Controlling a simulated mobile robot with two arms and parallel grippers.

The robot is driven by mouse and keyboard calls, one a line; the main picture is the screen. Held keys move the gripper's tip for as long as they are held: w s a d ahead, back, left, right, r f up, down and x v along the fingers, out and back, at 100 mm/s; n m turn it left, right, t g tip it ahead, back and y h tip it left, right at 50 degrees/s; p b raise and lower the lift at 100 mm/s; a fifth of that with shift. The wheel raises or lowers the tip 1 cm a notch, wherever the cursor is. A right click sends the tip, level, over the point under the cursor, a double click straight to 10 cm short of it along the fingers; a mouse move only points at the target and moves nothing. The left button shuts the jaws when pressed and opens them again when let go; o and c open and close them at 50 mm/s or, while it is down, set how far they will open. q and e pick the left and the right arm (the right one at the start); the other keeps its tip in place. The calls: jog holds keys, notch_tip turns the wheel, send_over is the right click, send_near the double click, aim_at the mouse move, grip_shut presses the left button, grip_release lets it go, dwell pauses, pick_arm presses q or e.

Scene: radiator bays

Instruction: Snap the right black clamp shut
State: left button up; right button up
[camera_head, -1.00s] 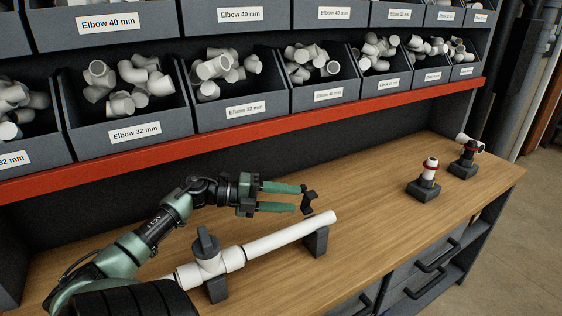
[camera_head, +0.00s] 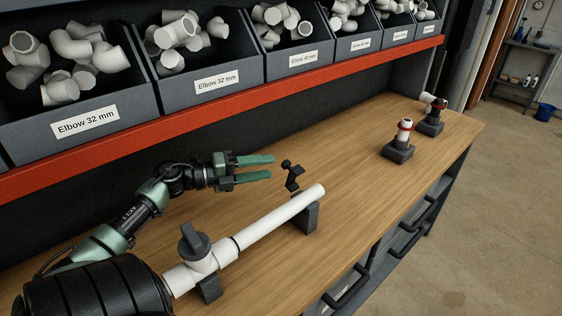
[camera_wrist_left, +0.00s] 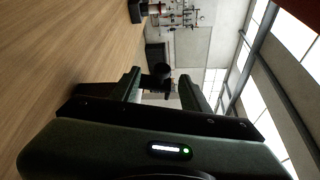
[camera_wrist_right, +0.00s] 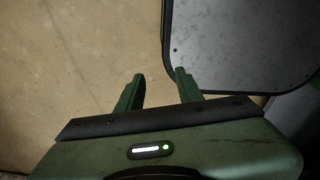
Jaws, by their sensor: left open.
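The right black clamp (camera_head: 292,176) stands up open by the far side of the white pipe (camera_head: 270,223), above the dark support block (camera_head: 305,216) near the pipe's right end. My left gripper (camera_head: 271,167) is open and empty, just left of the clamp's upper part. A small gap shows between its fingertips and the clamp. In the left wrist view a dark rounded part, probably the clamp (camera_wrist_left: 162,73), shows between the open fingers. My right gripper (camera_wrist_right: 160,76) is open and empty above the floor beside a dark panel. It is outside the head view.
Two white fittings with red rings stand on dark blocks (camera_head: 398,152) at the back right. A red shelf edge (camera_head: 220,110) with bins runs above the bench. The bench front right is clear.

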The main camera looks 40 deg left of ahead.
aim_at(282, 165)
pick_arm(q)
jog(key=x, duration=0.2)
jog(key=p+x, duration=0.1)
jog(key=x, duration=0.2)
jog(key=shift+w+d+r, duration=0.25)
jog(key=shift+d, duration=0.25)
jog(key=shift+w+f, duration=0.15)
jog(key=shift+w, duration=0.25)
jog(key=shift+d, duration=0.15)
pick_arm(e)
jog(key=shift+s+d+r, duration=0.4)
jog(key=shift+d+r, duration=0.35)
jog(key=shift+d, duration=0.05)
jog(key=shift+a, duration=0.1)
pick_arm(q)
grip_shut()
pick_arm(e)
jog(key=shift+a, duration=0.45)
jog(key=shift+w+d, duration=0.1)
jog(key=shift+d, duration=0.3)
